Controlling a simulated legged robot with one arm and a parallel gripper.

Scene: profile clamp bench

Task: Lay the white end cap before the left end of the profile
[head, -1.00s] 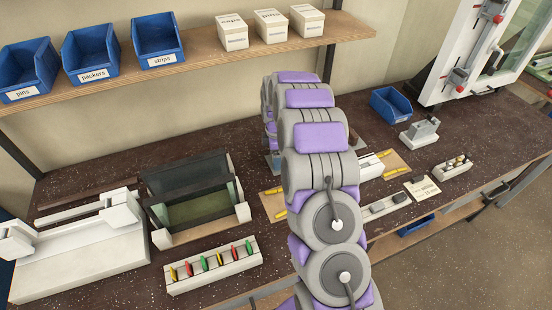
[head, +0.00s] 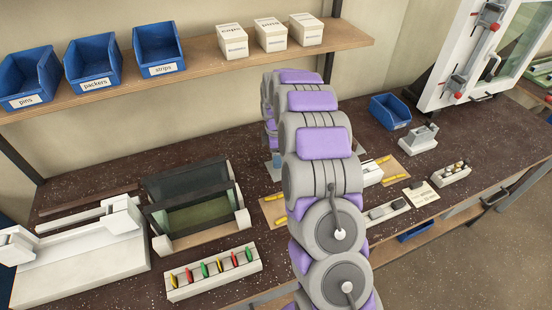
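My gripper is not visible; my own arm covers the middle of the bench and hides what lies behind it. A white block-like piece (head: 371,173) shows just right of the arm, on a tan board (head: 396,170) with yellow pieces; its left part is hidden. I cannot tell whether it is the profile. I cannot make out the white end cap, nor any profile end with certainty.
A dark-framed open fixture (head: 200,208) and a white rack (head: 213,272) of coloured pieces stand left of my arm. At the right are a blue bin (head: 390,111), a grey-white block (head: 419,137) and a small tray (head: 452,174). A shelf (head: 200,73) with bins and boxes runs above.

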